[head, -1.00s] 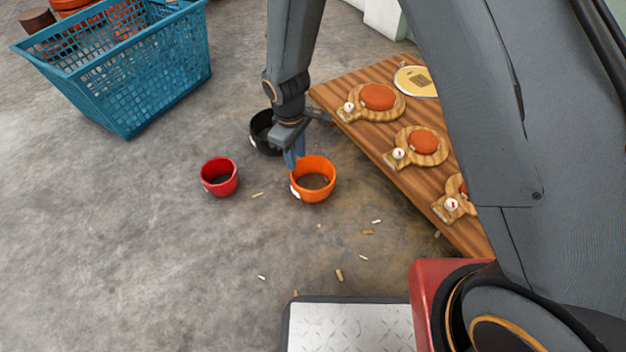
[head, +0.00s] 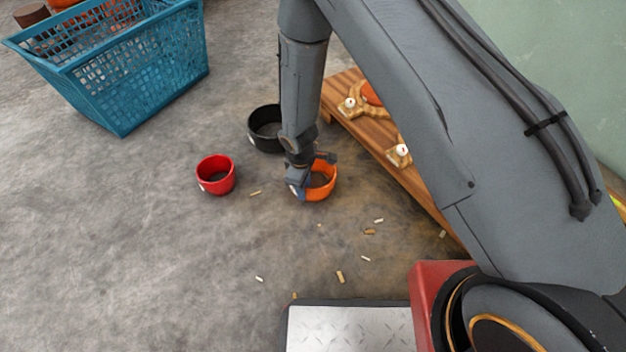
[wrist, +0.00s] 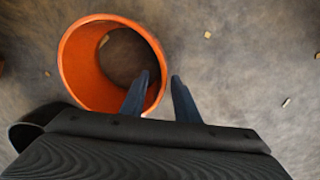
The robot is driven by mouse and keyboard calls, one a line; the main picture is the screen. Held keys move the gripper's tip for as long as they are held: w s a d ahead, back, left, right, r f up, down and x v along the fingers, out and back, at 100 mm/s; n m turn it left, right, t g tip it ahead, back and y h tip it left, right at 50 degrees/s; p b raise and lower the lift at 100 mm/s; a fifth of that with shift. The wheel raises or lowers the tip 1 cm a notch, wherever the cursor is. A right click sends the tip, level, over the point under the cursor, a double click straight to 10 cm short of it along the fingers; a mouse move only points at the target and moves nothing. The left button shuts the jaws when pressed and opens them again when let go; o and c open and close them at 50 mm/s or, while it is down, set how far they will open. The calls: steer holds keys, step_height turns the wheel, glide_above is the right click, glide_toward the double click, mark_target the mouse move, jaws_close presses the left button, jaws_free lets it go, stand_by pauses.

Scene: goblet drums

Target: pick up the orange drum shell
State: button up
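The orange drum shell (head: 326,188) is an open-topped cup standing upright on the concrete floor. My gripper (head: 298,190) is down at its left side in the head view and hides part of it. In the wrist view the orange shell (wrist: 76,58) opens toward the camera. My gripper's two dark fingers (wrist: 160,76) are apart there, with the shell's rim and wall between them. One finger shows over the inside of the shell, the other outside. I cannot see clear contact with the wall.
A red shell (head: 216,175) stands to the left and a black shell (head: 264,130) behind. A low wooden bench (head: 390,165) with drum-topped pieces is at the right. A blue crate (head: 125,75) stands far left. Small chips litter the floor; the front-left floor is free.

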steer(key=shift+f+b, duration=0.65)
steer(key=shift+f, duration=0.75)
jaws_close()
steer(key=shift+r, duration=0.15)
